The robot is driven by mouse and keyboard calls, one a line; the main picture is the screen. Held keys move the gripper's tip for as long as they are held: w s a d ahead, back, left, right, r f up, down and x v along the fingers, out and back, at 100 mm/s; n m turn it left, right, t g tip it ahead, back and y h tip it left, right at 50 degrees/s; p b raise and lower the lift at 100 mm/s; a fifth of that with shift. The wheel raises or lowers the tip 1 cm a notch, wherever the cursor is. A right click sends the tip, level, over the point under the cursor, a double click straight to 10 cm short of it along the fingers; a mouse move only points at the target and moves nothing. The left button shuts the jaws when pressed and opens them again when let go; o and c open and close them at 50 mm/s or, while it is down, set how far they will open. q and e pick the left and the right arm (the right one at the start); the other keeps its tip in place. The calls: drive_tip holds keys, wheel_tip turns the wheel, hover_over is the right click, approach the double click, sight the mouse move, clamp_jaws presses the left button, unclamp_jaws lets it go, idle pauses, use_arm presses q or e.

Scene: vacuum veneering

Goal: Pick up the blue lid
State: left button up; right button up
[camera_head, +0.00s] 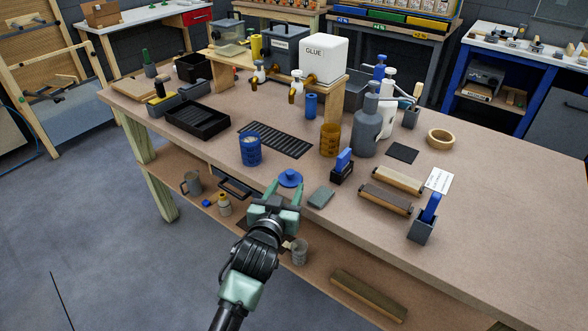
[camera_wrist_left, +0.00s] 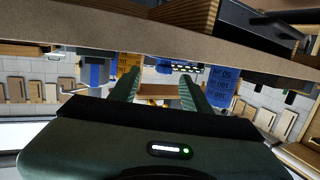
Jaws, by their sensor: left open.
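The blue lid (camera_head: 290,178) is round with a small knob on top. It lies on the workbench near its front edge in the head view. My left gripper (camera_head: 286,187) is open, its two green fingers pointing at the lid from the front edge; whether they touch it I cannot tell. In the left wrist view the open fingers (camera_wrist_left: 160,77) show with nothing clearly held between them; I cannot make out the lid there for sure. A blue measuring cup (camera_head: 250,150) stands behind and left of the lid. My right gripper is not in view.
An amber cup (camera_head: 330,140), a blue-handled stamp (camera_head: 343,166) and a grey block (camera_head: 321,197) stand or lie right of the lid. A black slotted mat (camera_head: 275,139) lies behind it. The workbench (camera_head: 480,235) is bare at the right front.

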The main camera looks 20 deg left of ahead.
sight(289, 175)
use_arm(q)
drive_tip(key=shift+w, duration=0.9)
drive_tip(key=w, duration=0.2)
drive_tip(key=shift+w+a+p, duration=0.3)
drive_tip(key=shift+a+p, duration=0.1)
drive_tip(key=shift+w+a+f, duration=0.1)
drive_tip(key=shift+w+f, duration=0.05)
drive_tip(key=shift+w, duration=0.45)
drive_tip(key=shift+w+a+f, duration=0.1)
drive_tip(key=shift+w+f, duration=0.05)
drive_tip(key=shift+w, duration=0.65)
drive_tip(key=shift+c, duration=0.3)
clamp_jaws()
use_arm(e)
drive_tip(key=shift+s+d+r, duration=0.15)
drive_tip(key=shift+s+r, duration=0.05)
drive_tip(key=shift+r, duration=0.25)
